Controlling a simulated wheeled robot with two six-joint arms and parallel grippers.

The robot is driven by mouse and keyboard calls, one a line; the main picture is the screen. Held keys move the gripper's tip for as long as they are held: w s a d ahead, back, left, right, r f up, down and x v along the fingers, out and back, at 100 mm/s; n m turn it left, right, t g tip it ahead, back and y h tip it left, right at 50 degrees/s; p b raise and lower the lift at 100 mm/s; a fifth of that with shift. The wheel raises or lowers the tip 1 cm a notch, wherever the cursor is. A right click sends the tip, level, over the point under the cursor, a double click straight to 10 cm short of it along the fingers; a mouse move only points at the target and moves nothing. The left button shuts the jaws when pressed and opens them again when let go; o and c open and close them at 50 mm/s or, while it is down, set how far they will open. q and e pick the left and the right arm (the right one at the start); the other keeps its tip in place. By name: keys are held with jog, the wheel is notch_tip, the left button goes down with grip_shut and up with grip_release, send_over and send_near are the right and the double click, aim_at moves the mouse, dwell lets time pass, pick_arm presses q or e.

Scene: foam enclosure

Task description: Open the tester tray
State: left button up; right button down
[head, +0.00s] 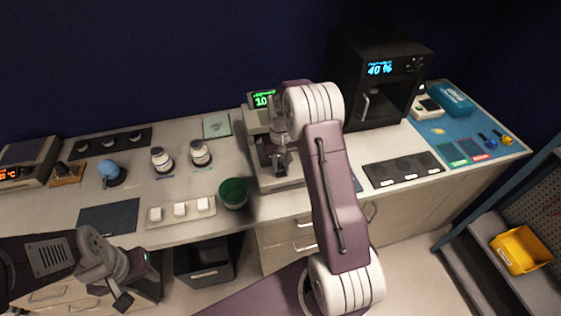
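The tester (256,122) is a pale machine with a green lit display at the back middle of the bench. My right arm crosses in front of it and hides much of its right side. My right gripper (279,168) points down at the tester's front; I cannot tell whether it touches anything or how its fingers stand. I cannot make out the tester's tray clearly. My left gripper (133,285) is at the lower left, below the bench's front edge and away from the tester. Its fingers look apart and empty.
A green cup (233,192) stands left of the tester, near a holder with white blocks (180,209). Two jars (200,153) stand behind. A black oven (378,80) reading 40 % and a dark panel (403,169) are right. A yellow bin (521,250) sits on the right shelf.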

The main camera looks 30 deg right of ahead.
jog(key=shift+s+a+r, duration=0.1)
jog(key=shift+s+r, duration=0.2)
jog(key=shift+s, duration=0.1)
jog(key=shift+w+f, duration=0.3)
jog(key=shift+w, duration=0.15)
jog(key=c, duration=1.2)
grip_release()
jog(key=shift+c, duration=0.2)
pick_arm(q)
jog(key=shift+s, duration=0.25)
pick_arm(e)
jog(key=shift+o, duration=0.4)
jog(key=shift+s+r, duration=0.1)
jog(key=shift+s, duration=0.15)
jog(key=shift+w, duration=0.1)
pick_arm(q)
jog(key=shift+w+f+b, duration=0.15)
jog(key=shift+f+b, duration=0.45)
pick_arm(e)
notch_tip(320, 180, up, 9)
